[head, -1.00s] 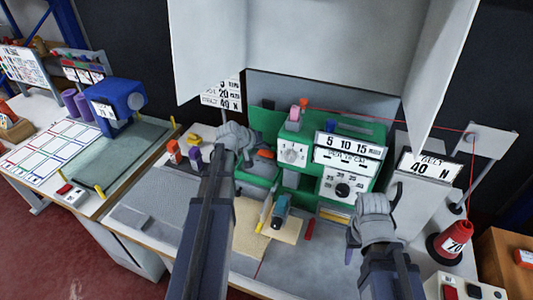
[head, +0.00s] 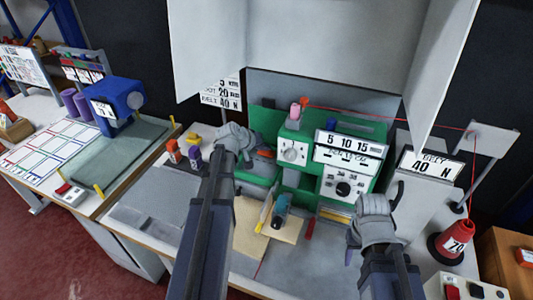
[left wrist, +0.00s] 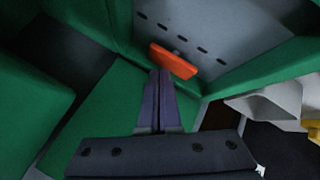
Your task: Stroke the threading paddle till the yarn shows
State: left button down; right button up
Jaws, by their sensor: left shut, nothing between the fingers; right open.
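The orange threading paddle (left wrist: 173,61) sticks out by the grey slotted plate in the left wrist view. A bit of orange beside my left gripper in the head view (head: 265,153) seems to be the same paddle. My left gripper (left wrist: 160,78) is shut and empty, its tips at the paddle's near edge; whether they touch is unclear. Red yarn (head: 400,119) runs from the red cone (head: 452,241) over a post to the machine's top. My right gripper (head: 349,252) is open, apart from the machine at its front right.
The grey mat at front left is clear.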

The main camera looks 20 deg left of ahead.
aim_at(265, 154)
pick_arm(q)
jog(key=shift+f+b, duration=0.7)
jog(key=shift+b, duration=0.05)
pick_arm(e)
jog(key=shift+f, duration=0.7)
pick_arm(q)
jog(key=shift+r, duration=0.1)
pick_arm(e)
jog(key=shift+r, duration=0.1)
pick_arm(q)
jog(key=shift+r+p, duration=1.05)
jog(key=shift+p, duration=0.1)
pick_arm(e)
jog(key=shift+r, duration=1.05)
jog(key=shift+r, duration=0.1)
pick_arm(q)
notch_tip(265, 154, up, 5)
jog(key=p, duration=0.5)
pick_arm(e)
notch_tip(265, 154, up, 5)
jog(key=shift+f, duration=0.1)
dwell(0.8)
pick_arm(q)
notch_tip(265, 154, up, 4)
jog(key=p, duration=0.4)
jog(key=shift+f, duration=0.15)
pick_arm(e)
notch_tip(265, 154, up, 4)
jog(key=shift+f, duration=0.1)
